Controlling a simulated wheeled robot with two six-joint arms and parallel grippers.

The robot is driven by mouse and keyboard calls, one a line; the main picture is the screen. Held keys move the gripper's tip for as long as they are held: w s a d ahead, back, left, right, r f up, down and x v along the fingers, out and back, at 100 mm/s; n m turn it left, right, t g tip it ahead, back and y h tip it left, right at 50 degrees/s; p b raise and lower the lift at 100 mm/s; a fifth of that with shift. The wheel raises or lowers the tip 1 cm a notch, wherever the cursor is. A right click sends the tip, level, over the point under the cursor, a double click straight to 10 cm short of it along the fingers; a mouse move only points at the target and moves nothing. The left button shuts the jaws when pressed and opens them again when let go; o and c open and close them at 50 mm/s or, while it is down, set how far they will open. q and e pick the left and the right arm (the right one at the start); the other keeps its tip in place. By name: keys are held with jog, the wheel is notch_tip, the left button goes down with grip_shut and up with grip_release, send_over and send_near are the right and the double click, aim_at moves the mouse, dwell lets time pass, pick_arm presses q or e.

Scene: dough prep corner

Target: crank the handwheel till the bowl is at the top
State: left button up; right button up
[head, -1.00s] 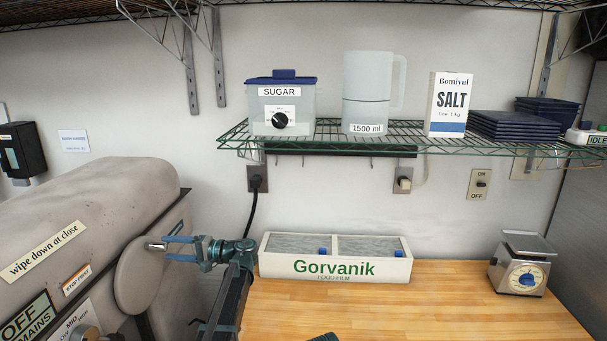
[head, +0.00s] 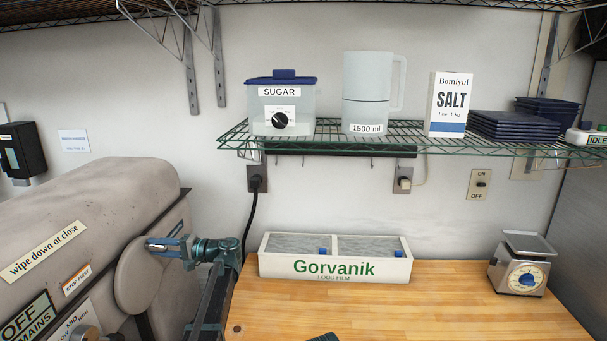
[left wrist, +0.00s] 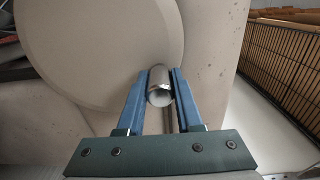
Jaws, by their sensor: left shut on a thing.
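The handwheel is a pale round disc (head: 140,278) on the right end of the large beige machine (head: 95,225) in the head view. Its metal handle, a short shiny cylinder, shows in the left wrist view (left wrist: 160,88), near the disc's lower right edge. My left gripper (head: 160,244) is at the upper right part of the disc in the head view. Its blue fingers are shut on the handle, one on each side of it, as the left wrist view (left wrist: 160,95) shows. The bowl is not visible in either view.
A white film box (head: 335,267) stands at the back of the wooden counter (head: 420,305), close right of my left arm. A scale (head: 520,265) stands at the right. A wire shelf (head: 300,140) above holds containers. The counter's middle is clear.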

pick_arm(q)
grip_shut()
jog(key=shift+w+d+f+b, duration=0.1)
jog(key=shift+w+f+b, duration=0.25)
jog(key=shift+w+b, duration=0.2)
jog(key=o, duration=0.6)
grip_release()
jog(key=o, duration=0.3)
jog(key=shift+w+f, duration=0.25)
jog(key=shift+w, duration=0.2)
jog(key=shift+s+r, duration=0.2)
jog(key=shift+s, duration=0.1)
jog(key=shift+w+d+f, duration=0.1)
jog(key=shift+d, duration=0.1)
jog(key=d, duration=0.6)
jog(key=shift+s+d, duration=0.25)
jog(key=shift+s, duration=0.1)
